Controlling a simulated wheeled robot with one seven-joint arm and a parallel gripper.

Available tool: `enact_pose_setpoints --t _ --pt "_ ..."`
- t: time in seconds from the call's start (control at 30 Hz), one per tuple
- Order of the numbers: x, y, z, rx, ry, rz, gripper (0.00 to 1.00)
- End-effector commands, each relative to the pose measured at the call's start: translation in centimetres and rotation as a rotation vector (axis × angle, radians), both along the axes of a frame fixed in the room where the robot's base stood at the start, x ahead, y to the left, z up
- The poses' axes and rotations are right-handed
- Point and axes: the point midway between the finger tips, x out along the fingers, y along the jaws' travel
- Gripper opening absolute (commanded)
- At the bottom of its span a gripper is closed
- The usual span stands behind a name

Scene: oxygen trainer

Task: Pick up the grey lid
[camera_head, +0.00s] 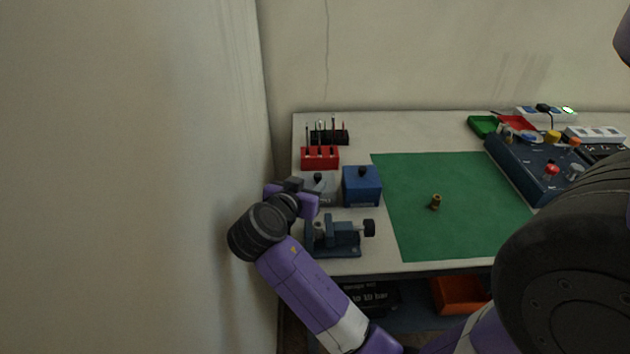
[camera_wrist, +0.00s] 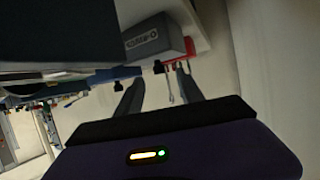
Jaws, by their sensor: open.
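A grey piece with a black knob (camera_head: 324,197), apparently the grey lid, sits at the left of the workbench. It is beside a blue box (camera_head: 362,188) with its own black knob. My gripper (camera_head: 296,193) is just left of the grey piece and covers part of it; its fingertips are hard to make out there. In the wrist view my gripper (camera_wrist: 158,90) is open, with two dark fingers apart and nothing held between them.
A grey-blue vise (camera_head: 335,240) stands in front of the blue box. A red block (camera_head: 320,158) and a black tool rack (camera_head: 330,137) are behind. A wall rises close on the left.

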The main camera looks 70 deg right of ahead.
Motion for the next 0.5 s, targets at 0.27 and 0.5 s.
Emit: enact_pose_setpoints --t 0.27,0.5 --pt "-0.2 -3.1 -0.7 0.001 0.003 -0.001 0.45" --pt "-0.2 -5.8 -1.9 0.002 0.002 0.002 0.45"
